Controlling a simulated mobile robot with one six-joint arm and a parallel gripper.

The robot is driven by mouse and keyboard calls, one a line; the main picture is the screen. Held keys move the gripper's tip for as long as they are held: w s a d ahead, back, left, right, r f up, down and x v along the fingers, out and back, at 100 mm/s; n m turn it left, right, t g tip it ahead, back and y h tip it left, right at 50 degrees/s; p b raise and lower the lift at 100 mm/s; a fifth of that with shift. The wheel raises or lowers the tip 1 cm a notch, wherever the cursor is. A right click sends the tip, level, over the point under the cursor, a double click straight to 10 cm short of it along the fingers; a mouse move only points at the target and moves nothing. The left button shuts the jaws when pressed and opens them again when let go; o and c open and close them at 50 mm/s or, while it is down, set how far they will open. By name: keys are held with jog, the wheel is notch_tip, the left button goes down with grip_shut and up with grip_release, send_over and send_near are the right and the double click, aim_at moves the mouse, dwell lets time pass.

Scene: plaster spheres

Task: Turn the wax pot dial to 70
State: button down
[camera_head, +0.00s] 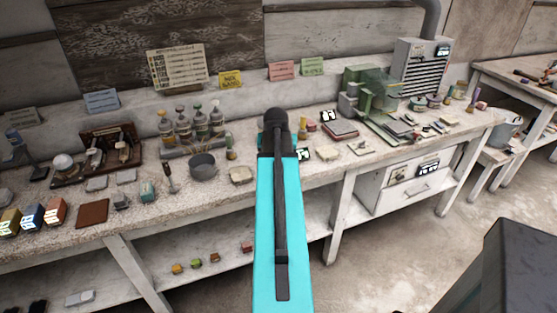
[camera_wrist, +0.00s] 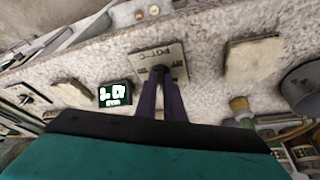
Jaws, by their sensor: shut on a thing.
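The dial plate (camera_wrist: 174,52), a pale square marked "POT °C", lies at the upper middle of the wrist view. My gripper (camera_wrist: 160,74) reaches down to it with its two dark purple fingers close together, shut on the small dial knob. The fingers cover most of the knob, so its pointer cannot be read. Beside the plate is a small black display (camera_wrist: 115,94) with lit white digits, too blurred to read surely; it also shows in the head view (camera_head: 303,154). The grey wax pot (camera_head: 202,165) stands left of my arm. My arm hides the dial in the head view.
Bottles (camera_head: 200,124) stand behind the pot. A green machine (camera_head: 368,95) stands to the right. The bench is cluttered on both sides.

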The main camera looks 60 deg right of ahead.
jog(key=shift+w+m+g, duration=0.15)
jog(key=shift+m+g, duration=0.15)
jog(key=shift+m, duration=0.6)
jog(key=c, duration=1.9)
grip_release()
jog(key=shift+o, duration=0.2)
jog(key=shift+a+r, duration=0.1)
jog(key=b+v, duration=0.1)
jog(key=v, duration=1.2)
jog(key=shift+a+r+b, duration=0.25)
jog(key=shift+b, duration=0.05)
